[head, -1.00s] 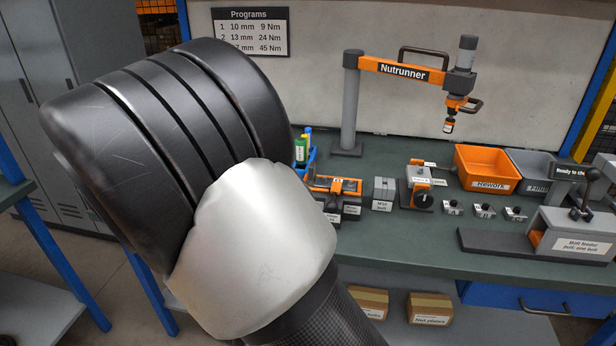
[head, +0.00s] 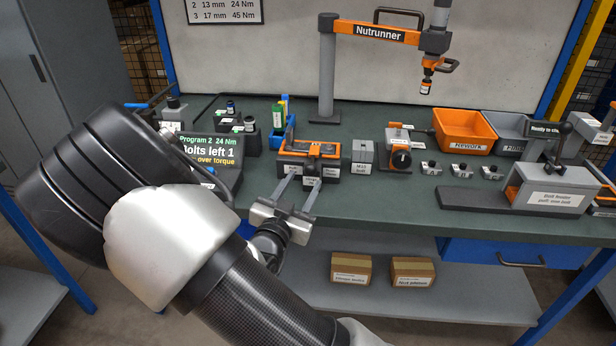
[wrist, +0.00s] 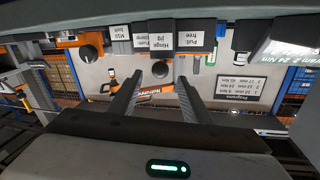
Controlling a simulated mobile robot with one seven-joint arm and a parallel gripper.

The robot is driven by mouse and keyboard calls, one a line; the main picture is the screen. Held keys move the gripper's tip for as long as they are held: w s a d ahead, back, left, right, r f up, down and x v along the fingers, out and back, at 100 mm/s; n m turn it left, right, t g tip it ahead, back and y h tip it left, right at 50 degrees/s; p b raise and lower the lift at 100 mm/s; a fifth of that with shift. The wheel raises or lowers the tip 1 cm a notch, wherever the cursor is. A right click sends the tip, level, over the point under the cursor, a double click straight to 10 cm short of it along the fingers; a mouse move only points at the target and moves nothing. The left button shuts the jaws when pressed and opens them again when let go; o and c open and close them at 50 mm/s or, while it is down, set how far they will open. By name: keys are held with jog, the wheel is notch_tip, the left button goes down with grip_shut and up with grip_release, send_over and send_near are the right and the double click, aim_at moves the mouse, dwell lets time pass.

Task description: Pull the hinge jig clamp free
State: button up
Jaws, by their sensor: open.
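The hinge jig (head: 312,150), an orange and black fixture with a dark clamp on top, stands on the green bench near the middle of the head view. Labels sit along its front.
A screen (head: 212,160) reads "Bolts left 1" and "over torque". The nutrunner (head: 380,34) hangs above. An orange bin (head: 465,130) and bolt feeder (head: 545,190) are further right.

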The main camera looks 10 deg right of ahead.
aim_at(308, 173)
jog(key=x, duration=0.5)
jog(key=shift+s, duration=0.1)
grip_shut()
